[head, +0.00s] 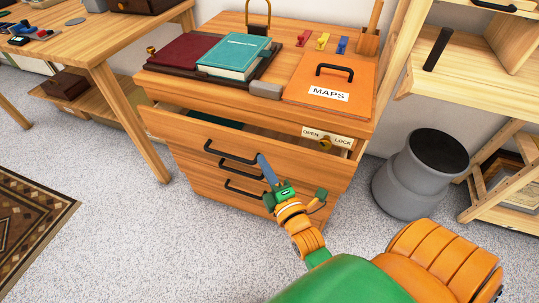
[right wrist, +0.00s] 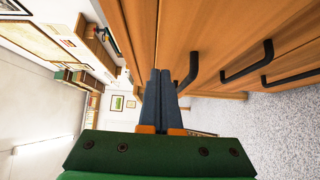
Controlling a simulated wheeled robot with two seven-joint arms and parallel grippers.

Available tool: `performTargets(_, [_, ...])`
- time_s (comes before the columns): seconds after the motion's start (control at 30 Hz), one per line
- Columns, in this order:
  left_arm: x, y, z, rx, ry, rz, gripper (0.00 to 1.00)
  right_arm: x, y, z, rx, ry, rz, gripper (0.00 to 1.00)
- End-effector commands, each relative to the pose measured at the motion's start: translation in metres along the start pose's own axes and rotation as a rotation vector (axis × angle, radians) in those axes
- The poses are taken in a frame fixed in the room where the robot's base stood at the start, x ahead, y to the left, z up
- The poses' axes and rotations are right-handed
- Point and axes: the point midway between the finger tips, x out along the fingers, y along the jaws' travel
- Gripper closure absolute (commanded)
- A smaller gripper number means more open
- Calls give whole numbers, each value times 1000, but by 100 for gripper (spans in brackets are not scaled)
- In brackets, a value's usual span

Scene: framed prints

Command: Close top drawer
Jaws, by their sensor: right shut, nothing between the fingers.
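The wooden cabinet (head: 190,91) stands in the middle of the head view. Its top drawer (head: 287,160) is pulled part way out, with a dark gap above its front. The drawer has a black handle (head: 230,154), which also shows in the right wrist view (right wrist: 188,71). My right gripper (head: 262,160) is shut and empty, its fingers at the drawer front just right of the handle. In the right wrist view the fingers (right wrist: 158,75) point along the wood beside the handle; I cannot tell whether they touch. My left gripper is not in view.
Books (head: 234,55) and an orange MAPS folder (head: 331,78) lie on the cabinet top. An open/lock plate (head: 327,137) is at the front right. Lower drawers look shut. A grey bin (head: 418,178) stands right, beside wooden shelving (head: 470,88). Carpet in front is clear.

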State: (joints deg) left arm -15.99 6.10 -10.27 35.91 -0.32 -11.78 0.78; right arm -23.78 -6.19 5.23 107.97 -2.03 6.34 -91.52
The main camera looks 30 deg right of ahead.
Motion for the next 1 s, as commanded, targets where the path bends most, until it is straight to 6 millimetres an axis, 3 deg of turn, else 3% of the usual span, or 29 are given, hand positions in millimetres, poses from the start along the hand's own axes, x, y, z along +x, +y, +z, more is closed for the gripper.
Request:
performTargets(0.23, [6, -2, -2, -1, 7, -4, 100, 23, -1, 25, -3, 1, 0, 100])
performTargets(0.63, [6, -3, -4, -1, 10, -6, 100, 27, 0, 28, 0, 1, -1, 100])
performTargets(1.0, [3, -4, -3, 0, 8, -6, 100, 44, 0, 46, -1, 1, 0, 100])
